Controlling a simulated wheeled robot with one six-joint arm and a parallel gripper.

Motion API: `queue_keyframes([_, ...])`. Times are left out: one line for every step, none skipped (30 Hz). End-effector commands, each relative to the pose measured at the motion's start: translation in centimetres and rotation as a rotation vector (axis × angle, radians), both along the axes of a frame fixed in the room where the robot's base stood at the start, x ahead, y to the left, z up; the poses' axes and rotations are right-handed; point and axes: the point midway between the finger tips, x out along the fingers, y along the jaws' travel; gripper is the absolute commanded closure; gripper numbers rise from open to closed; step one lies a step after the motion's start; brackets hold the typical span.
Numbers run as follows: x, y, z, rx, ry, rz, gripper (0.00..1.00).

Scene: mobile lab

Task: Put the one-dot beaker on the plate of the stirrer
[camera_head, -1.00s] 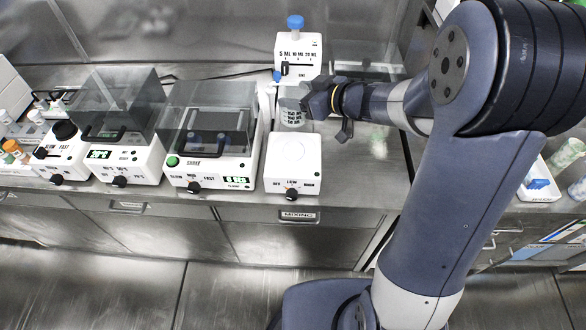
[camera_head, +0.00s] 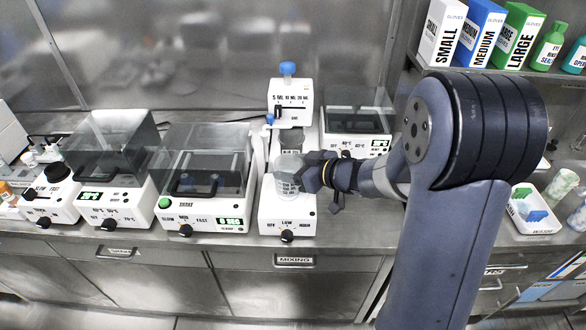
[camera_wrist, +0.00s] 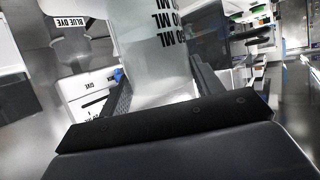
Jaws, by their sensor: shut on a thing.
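A clear beaker (camera_head: 288,174) with ML markings is held by my gripper (camera_head: 303,180) from the right. In the wrist view the beaker (camera_wrist: 158,50) stands between the two fingers of my gripper (camera_wrist: 163,88); no dot shows on its visible side. The white stirrer (camera_head: 287,222) has a knob marked OFF, LOW, HIGH and stands on the bench above the MIXING label. The beaker appears over the plate area at the stirrer's top and hides much of it. I cannot tell whether its base touches the plate.
A shaker (camera_head: 205,190) with a clear lid stands close left of the stirrer. A dispenser (camera_head: 290,98) with a blue cap is behind it. Another lidded device (camera_head: 357,130) is behind my arm. A white tray (camera_head: 535,217) lies at the right.

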Motion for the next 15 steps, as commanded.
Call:
queue_keyframes([0.01, 0.00, 0.03, 0.001, -0.001, 0.000, 0.77])
queue_keyframes([0.02, 0.00, 0.06, 0.001, -0.002, 0.000, 0.77])
queue_keyframes([0.02, 0.00, 0.08, 0.001, -0.002, 0.000, 0.77])
queue_keyframes([0.02, 0.00, 0.08, 0.001, -0.002, 0.000, 0.77])
queue_keyframes([0.02, 0.00, 0.08, 0.001, -0.001, 0.000, 0.77])
queue_keyframes([0.02, 0.00, 0.06, 0.001, -0.001, 0.000, 0.77])
queue_keyframes([0.02, 0.00, 0.01, 0.001, -0.001, 0.000, 0.77])
queue_keyframes([0.01, 0.00, -0.09, 0.001, -0.001, 0.000, 0.77])
queue_keyframes([0.01, 0.01, -0.24, 0.001, 0.000, 0.000, 0.77])
queue_keyframes([0.00, 0.01, -0.35, 0.001, 0.000, 0.000, 0.77])
queue_keyframes([0.01, 0.01, -0.32, 0.001, 0.000, 0.000, 0.36])
queue_keyframes([0.00, 0.00, -0.28, 0.001, 0.001, 0.000, 0.33])
queue_keyframes([0.00, 0.00, -0.28, 0.001, 0.001, 0.000, 0.31])
queue_keyframes([0.00, 0.00, -0.28, 0.001, 0.001, 0.000, 0.28])
queue_keyframes([0.00, 0.00, -0.28, 0.001, 0.001, 0.000, 0.25])
